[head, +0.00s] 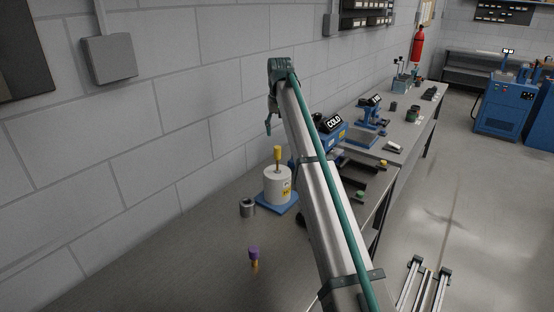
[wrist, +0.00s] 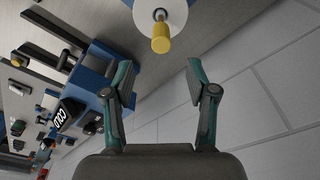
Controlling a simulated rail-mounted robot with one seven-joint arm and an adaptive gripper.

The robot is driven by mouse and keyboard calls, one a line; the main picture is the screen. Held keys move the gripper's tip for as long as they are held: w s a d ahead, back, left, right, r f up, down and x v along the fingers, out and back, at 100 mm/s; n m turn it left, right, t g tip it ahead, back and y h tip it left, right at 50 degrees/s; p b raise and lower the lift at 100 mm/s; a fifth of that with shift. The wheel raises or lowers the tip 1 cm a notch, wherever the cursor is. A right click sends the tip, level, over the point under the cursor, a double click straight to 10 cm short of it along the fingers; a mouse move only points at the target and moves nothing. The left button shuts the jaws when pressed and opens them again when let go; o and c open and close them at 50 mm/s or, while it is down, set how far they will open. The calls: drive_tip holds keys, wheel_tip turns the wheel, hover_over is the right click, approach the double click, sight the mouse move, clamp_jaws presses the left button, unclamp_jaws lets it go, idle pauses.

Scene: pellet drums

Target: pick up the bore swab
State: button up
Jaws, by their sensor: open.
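A yellow-handled tool (head: 277,154), which looks like the bore swab, stands upright in the top of a white drum (head: 275,186) on a blue base. In the wrist view the yellow handle (wrist: 161,40) lies just beyond the gap between the fingertips, near the top. My gripper (wrist: 160,68) is open with nothing between its teal fingers. In the head view my gripper (head: 268,127) hangs above the drum, apart from the handle, partly hidden by my arm. The lower part of the tool is hidden inside the drum.
A grey metal cylinder (head: 247,207) and a purple-topped piece (head: 254,254) stand on the bench near the drum. A blue unit marked COLD (head: 333,124) and black racks lie to the right. A grey block wall (head: 150,130) runs behind. The bench's near left is clear.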

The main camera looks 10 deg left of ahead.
sight(277, 147)
drive_tip(key=f, duration=0.1)
drive_tip(key=f+p, duration=0.1)
drive_tip(key=f, duration=0.2)
drive_tip(key=shift+w+f, duration=0.3)
drive_tip(key=shift+f, duration=0.05)
drive_tip(key=shift+a+f+p, duration=0.1)
drive_tip(key=shift+f+p, duration=0.45)
drive_tip(key=shift+p, duration=0.2)
drive_tip(key=shift+w+a+f+p, duration=0.15)
drive_tip(key=shift+f+p, duration=0.65)
drive_tip(key=shift+f, duration=1.15)
clamp_jaws()
